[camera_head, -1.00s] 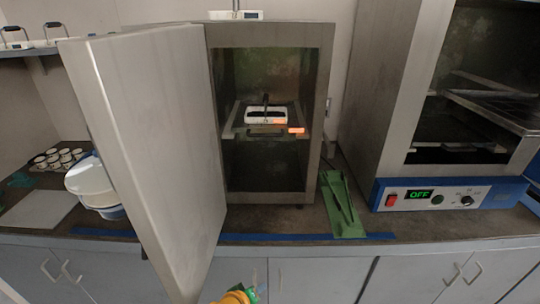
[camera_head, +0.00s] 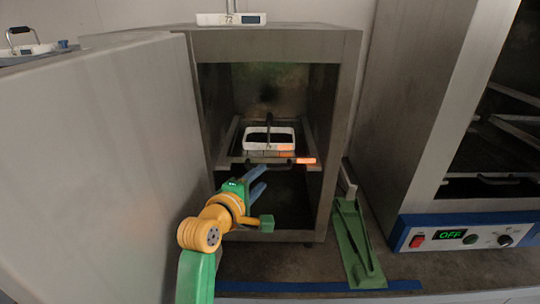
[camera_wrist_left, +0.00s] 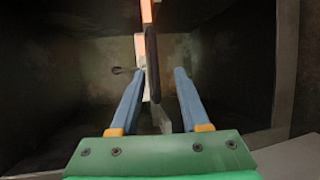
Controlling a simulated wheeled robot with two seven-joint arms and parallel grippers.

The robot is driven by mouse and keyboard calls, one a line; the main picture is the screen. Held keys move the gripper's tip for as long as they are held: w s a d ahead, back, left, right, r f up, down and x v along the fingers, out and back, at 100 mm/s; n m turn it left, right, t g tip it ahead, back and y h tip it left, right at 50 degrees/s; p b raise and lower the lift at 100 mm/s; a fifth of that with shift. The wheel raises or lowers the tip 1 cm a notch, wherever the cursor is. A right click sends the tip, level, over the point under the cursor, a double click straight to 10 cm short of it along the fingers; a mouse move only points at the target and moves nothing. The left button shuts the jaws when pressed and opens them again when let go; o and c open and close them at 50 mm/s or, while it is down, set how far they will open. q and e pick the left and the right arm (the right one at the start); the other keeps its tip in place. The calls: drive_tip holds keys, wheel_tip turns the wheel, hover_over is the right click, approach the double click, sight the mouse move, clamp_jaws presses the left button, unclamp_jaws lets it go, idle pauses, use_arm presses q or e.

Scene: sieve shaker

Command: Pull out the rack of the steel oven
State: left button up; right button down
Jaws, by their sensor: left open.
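The steel oven (camera_head: 345,120) stands open, with its door (camera_head: 100,150) swung out to the left. Inside, the rack (camera_head: 235,159) sits at mid height with a dark handle (camera_head: 268,165) and an orange tag (camera_head: 305,160) on its front edge. A white tray with a dark inside (camera_head: 270,146) rests on the rack. My left gripper (camera_head: 260,182) is open at the oven mouth, just below the rack handle. In the left wrist view its blue fingers (camera_wrist_left: 155,85) lie either side of the dark handle (camera_wrist_left: 153,70); contact is not clear. My right gripper is not in view.
A green metal stand (camera_head: 355,240) lies on the counter right of the oven. A second oven (camera_head: 440,130) with an OFF display stands further right. A small white display unit (camera_head: 231,19) sits on top of the steel oven. The open door closes off the left side.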

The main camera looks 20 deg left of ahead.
sight(270, 169)
use_arm(q)
drive_tip(key=shift+w+d+r+p, duration=0.15)
drive_tip(key=shift+w+d+r, duration=0.05)
drive_tip(key=shift+w, duration=0.2)
drive_tip(key=shift+w+d+r+p, duration=0.15)
drive_tip(key=shift+w, duration=0.2)
drive_tip(key=shift+w+d, duration=0.2)
drive_tip(key=shift+w, duration=0.15)
drive_tip(key=x, duration=0.4)
drive_tip(key=shift+a+f, duration=0.25)
drive_tip(key=shift+s+d+r, duration=0.1)
drive_tip(key=shift+s+r, duration=0.1)
drive_tip(key=shift+s, duration=0.1)
drive_tip(key=shift+c, duration=0.5)
clamp_jaws()
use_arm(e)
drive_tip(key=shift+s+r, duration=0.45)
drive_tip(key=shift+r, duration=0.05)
